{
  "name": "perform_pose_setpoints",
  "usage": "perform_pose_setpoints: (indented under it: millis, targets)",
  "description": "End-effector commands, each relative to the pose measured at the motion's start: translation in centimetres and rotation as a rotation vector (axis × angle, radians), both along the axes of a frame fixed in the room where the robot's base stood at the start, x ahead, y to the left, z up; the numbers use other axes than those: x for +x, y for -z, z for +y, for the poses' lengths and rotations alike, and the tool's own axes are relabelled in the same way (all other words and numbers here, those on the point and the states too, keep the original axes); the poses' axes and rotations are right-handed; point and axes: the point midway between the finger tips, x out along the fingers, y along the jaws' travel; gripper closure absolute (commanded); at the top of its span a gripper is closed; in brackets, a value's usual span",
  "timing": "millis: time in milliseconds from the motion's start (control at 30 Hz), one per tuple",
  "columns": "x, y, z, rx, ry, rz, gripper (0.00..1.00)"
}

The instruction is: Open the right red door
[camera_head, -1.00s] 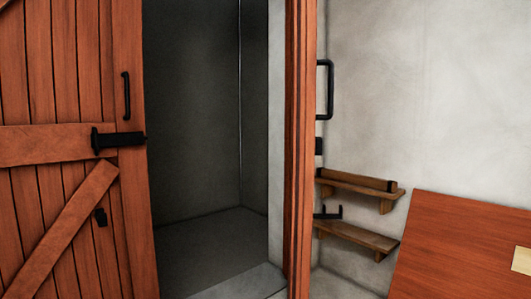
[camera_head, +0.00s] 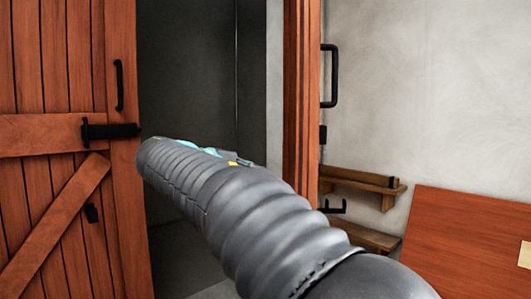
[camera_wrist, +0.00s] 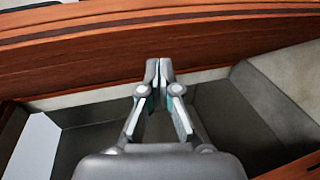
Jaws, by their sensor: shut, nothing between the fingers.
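The right red door (camera_head: 302,90) stands open, seen nearly edge-on in the head view, with a black handle (camera_head: 333,75) on its right face. The left red door (camera_head: 60,90), planked with a black latch (camera_head: 110,131), stands at the left. A dark opening lies between them. My arm reaches from the lower right across this opening. In the wrist view my gripper (camera_wrist: 159,66) is shut and empty, its tips close against a red-brown wooden board (camera_wrist: 80,62), seemingly the right door. Contact cannot be told.
Behind the right door, wooden shelves (camera_head: 362,236) with a dark hook are fixed to the pale wall (camera_head: 430,90). A slanted red-brown board (camera_head: 460,240) stands at the lower right. The opening has a grey interior.

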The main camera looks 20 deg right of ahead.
Motion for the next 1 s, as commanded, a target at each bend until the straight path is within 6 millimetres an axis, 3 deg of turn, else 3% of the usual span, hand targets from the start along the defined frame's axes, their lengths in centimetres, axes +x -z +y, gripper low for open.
perform_pose_setpoints:
  millis: [100,367,567,1000]
  targets:
    - [2.2,-2.3,1.7,-0.117,0.031,-0.043,1.0]
    - [3.5,-4.7,2.7,-0.217,0.069,-0.089,1.0]
    - [4.2,-4.8,0.4,-0.218,0.071,-0.089,1.0]
    - [6.3,-4.8,-7.2,-0.216,0.07,-0.089,1.0]
